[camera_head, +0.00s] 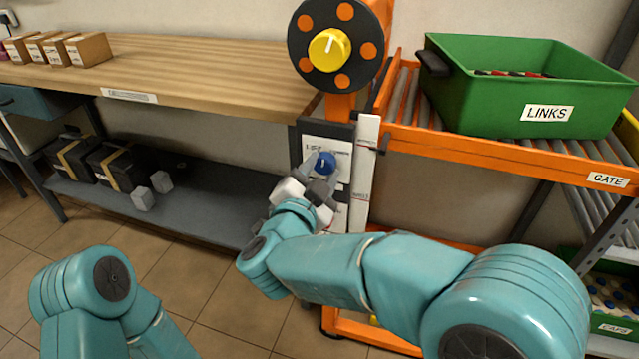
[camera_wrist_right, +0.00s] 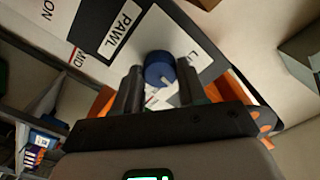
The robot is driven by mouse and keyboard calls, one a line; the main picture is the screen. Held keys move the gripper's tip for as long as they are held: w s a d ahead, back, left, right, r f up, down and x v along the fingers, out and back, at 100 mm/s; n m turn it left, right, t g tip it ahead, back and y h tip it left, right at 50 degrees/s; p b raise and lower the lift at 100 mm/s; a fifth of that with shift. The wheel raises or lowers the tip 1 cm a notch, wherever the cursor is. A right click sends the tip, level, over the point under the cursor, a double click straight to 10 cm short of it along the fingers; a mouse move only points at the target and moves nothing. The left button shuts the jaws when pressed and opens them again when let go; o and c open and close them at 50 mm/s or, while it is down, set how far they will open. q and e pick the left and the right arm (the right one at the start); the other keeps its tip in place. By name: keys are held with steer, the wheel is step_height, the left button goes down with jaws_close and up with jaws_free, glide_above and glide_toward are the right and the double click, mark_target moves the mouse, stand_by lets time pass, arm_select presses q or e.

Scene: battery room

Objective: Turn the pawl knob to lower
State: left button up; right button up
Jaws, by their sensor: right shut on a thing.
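The blue pawl knob (camera_head: 325,163) sits on a white labelled panel (camera_head: 341,152) on the dark post below the hand wheel. My right gripper (camera_head: 321,174) reaches it from the front and is shut on it. In the right wrist view the round blue knob (camera_wrist_right: 160,69) lies between the two dark fingers of the gripper (camera_wrist_right: 160,76). A PAWL label (camera_wrist_right: 121,28) shows beside it, with part of another label on its other side, partly hidden. A pale pointer mark shows below the knob. My left arm shows at lower left; its gripper is out of view.
A dark wheel with orange spots and a yellow hub (camera_head: 330,49) stands above the panel. A white scale strip (camera_head: 362,170) runs just right of it. A wooden bench (camera_head: 200,75) is left; an orange roller rack (camera_head: 480,150) with a green LINKS bin (camera_head: 490,105) is right.

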steer(key=m+b, duration=0.3)
steer(key=m, duration=0.1)
steer(key=shift+f+m+b, duration=0.15)
steer(key=shift+m+b, duration=0.15)
steer(key=shift+b, duration=0.1)
arm_select(q)
step_height(320, 180, down, 6)
steer(key=w+a+b, duration=0.1)
steer(key=b, duration=0.1)
steer(key=shift+w+a+n+t, duration=0.15)
steer(key=shift+w+n+t, duration=0.05)
steer(key=shift+n+t, duration=0.1)
arm_select(e)
steer(key=shift+m, duration=1.4)
arm_select(q)
steer(key=shift+f, duration=0.15)
arm_select(e)
steer(key=shift+r, duration=0.2)
steer(key=o, duration=1.1)
steer(key=shift+c, duration=0.2)
arm_select(q)
steer(key=shift+s, duration=0.15)
arm_select(e)
steer(key=shift+s, duration=0.1)
